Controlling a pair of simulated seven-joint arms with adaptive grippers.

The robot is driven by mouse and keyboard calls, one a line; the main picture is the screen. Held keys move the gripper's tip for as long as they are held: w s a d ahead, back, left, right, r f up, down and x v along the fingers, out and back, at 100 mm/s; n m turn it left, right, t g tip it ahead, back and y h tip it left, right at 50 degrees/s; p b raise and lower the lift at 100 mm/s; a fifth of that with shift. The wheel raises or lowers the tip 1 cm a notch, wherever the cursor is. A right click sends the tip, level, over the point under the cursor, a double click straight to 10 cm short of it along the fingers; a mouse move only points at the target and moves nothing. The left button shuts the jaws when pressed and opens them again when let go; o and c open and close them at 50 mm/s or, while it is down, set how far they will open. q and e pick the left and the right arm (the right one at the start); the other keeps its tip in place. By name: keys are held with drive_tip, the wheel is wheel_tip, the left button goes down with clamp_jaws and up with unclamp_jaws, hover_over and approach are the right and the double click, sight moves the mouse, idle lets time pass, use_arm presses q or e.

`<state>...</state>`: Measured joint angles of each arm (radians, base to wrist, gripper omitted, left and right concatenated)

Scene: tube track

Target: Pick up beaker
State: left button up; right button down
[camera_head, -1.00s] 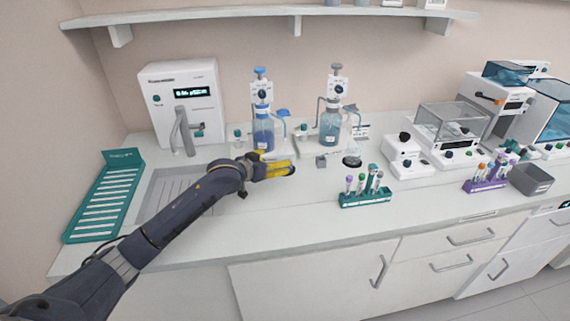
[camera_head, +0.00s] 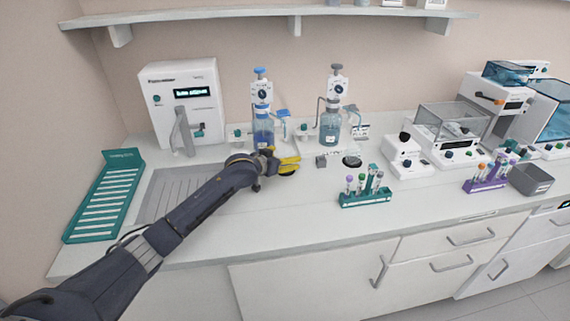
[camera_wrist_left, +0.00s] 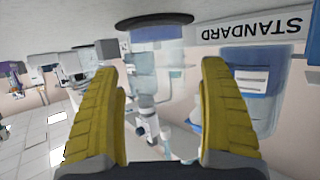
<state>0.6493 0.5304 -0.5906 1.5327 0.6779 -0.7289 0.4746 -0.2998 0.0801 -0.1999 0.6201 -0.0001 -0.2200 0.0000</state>
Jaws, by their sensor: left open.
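In the left wrist view, which is upside down, a clear glass vessel, apparently the beaker (camera_wrist_left: 160,52), shows faintly between my yellow fingers. It seems to stand on a dark round pad (camera_wrist_left: 155,20). My left gripper (camera_wrist_left: 160,75) is open, with one finger on each side of the vessel in the picture; I cannot tell whether they touch it. In the head view my left gripper (camera_head: 297,165) is low over the counter, in front of the blue-topped dispenser bottle (camera_head: 263,128). The vessel cannot be made out there. My right gripper is not in view.
A grey-topped dispenser bottle (camera_head: 330,130) stands right of the blue one. A dark round pad (camera_head: 351,161) and a teal tube rack (camera_head: 365,199) are to the right of the gripper. A white machine (camera_head: 180,100) stands back left.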

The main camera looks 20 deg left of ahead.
use_arm(q)
drive_tip(key=shift+c, duration=0.4)
drive_tip(key=c, duration=1)
drive_tip(key=shift+r, duration=0.15)
drive_tip(key=shift+r, duration=0.6)
wheel_tip(320, 180, up, 2)
drive_tip(key=s+a, duration=0.2)
drive_tip(key=s, duration=0.3)
drive_tip(key=s+a, duration=0.1)
drive_tip(key=s, duration=0.5)
drive_tip(key=s+a, duration=0.2)
drive_tip(key=s, duration=0.3)
drive_tip(key=shift+s+a, duration=0.25)
drive_tip(key=shift+a, duration=0.05)
drive_tip(key=shift+s+d, duration=0.2)
drive_tip(key=shift+s, duration=0.4)
drive_tip(key=shift+s+d, duration=0.15)
drive_tip(key=shift+s, duration=0.4)
drive_tip(key=shift+s+d, duration=0.5)
drive_tip(key=shift+s, duration=0.55)
drive_tip(key=shift+s+d, duration=0.55)
drive_tip(key=shift+s, duration=0.5)
drive_tip(key=shift+s+d, duration=0.5)
drive_tip(key=shift+s, duration=0.55)
drive_tip(key=shift+r, duration=4.05)
